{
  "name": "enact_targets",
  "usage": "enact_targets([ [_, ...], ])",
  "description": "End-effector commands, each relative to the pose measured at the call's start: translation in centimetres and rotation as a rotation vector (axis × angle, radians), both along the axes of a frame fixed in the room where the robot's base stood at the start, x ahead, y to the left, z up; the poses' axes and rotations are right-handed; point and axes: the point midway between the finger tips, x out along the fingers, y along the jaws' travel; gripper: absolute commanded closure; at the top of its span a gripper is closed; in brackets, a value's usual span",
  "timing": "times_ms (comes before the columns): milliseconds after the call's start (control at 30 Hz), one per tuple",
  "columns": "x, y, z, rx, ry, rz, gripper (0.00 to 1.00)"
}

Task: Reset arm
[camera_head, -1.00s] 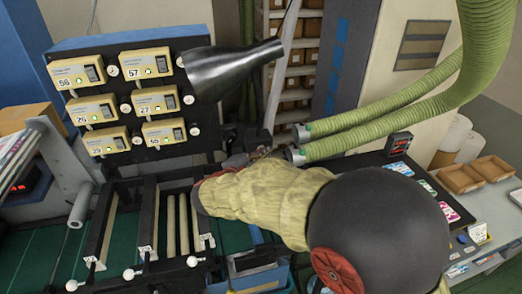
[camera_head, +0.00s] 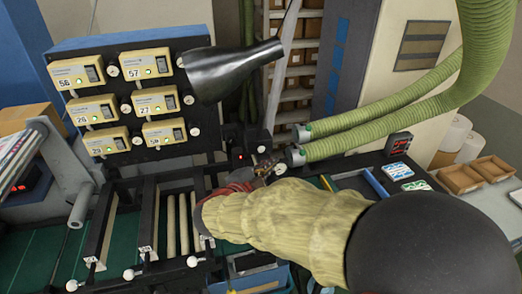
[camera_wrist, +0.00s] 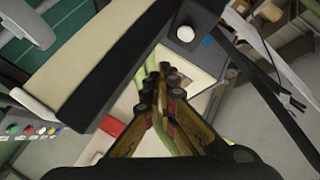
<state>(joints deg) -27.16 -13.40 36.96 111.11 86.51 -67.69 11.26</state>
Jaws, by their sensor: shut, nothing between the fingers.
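My gripper (camera_wrist: 165,80) shows in the wrist view with its brown and black fingers closed together and nothing held between them. In the head view my gripper is small and partly hidden behind my cream-sleeved arm, near the two green hose ends.
A panel of several numbered yellow modules (camera_head: 78,72) stands at the left, with a black lamp hood (camera_head: 225,70) beside it. Thick green hoses (camera_head: 380,130) hang at the right. Brown trays (camera_head: 460,179) sit on the right bench. A blue bin (camera_head: 262,278) lies below my arm.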

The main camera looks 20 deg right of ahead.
Motion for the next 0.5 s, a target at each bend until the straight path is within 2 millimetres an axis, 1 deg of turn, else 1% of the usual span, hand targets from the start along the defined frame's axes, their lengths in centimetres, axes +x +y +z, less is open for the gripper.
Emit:
enact_targets([
  [33, -0.39, 0.04, 0.06, 0.0, 0.0, 0.001, 1.0],
  [167, -0.91, 0.01, 0.0, 0.0, 0.0, 0.0, 1.0],
  [500, -0.95, -0.02, 0.0, 0.0, 0.0, 0.0, 1.0],
])
